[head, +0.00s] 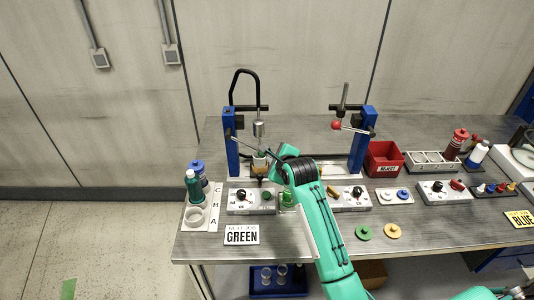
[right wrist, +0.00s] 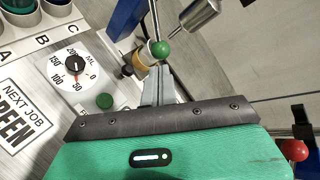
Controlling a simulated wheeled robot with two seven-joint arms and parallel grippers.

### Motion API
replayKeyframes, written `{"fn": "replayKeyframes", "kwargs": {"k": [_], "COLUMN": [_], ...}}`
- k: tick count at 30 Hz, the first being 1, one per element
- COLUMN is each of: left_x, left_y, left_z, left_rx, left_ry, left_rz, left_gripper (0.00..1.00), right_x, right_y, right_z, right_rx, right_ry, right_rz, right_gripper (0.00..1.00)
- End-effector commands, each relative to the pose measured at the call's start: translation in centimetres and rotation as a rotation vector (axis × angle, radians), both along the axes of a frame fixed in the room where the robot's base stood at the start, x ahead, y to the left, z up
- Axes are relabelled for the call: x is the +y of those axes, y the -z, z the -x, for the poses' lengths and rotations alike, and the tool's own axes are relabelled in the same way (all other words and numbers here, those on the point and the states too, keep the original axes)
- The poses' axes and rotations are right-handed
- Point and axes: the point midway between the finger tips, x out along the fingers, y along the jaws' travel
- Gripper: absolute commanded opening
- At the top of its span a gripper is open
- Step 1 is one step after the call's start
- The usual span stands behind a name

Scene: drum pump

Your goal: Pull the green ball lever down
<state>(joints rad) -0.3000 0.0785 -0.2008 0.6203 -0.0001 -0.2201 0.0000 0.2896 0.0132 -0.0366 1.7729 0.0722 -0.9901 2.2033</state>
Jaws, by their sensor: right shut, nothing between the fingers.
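The green ball (right wrist: 161,50) of the lever shows in the right wrist view, just beyond the tips of my right gripper (right wrist: 161,72). The fingers are shut with nothing between them. Ball and fingertips overlap in the picture; I cannot tell whether they touch. In the head view my right gripper (head: 266,165) is at the left pump station, in front of its blue post (head: 231,142), and largely hides the lever's end. A metal nozzle (head: 258,129) hangs above there. My left gripper is not in view.
A second station with a red ball (head: 336,125) stands to the right. A dial box (head: 240,200), a "NEXT JOB GREEN" card (head: 241,235) and a lettered rack (head: 210,215) with bottles are near the gripper. A red reject bin (head: 384,159) stands further right.

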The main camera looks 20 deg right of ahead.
Motion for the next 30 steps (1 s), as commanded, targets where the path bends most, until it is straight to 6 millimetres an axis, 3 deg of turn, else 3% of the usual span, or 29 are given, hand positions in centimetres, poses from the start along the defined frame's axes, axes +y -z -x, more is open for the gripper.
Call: {"fn": "replayKeyframes", "kwargs": {"k": [6, 12, 30], "left_x": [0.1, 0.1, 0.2], "left_y": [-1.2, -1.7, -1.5], "left_z": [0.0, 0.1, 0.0], "left_rx": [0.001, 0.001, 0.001], "left_ry": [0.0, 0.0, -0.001], "left_rz": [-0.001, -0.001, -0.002], "left_gripper": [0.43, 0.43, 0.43], "right_x": [0.2, 0.3, 0.7], "right_y": [1.3, 2.2, 3.1], "right_z": [-2.7, -4.1, -4.6], "right_rx": [0.002, 0.001, -0.006], "right_ry": [-0.001, -0.001, 0.0], "right_rz": [0.003, 0.002, -0.034], "right_gripper": [0.0, 0.0, 0.0]}}
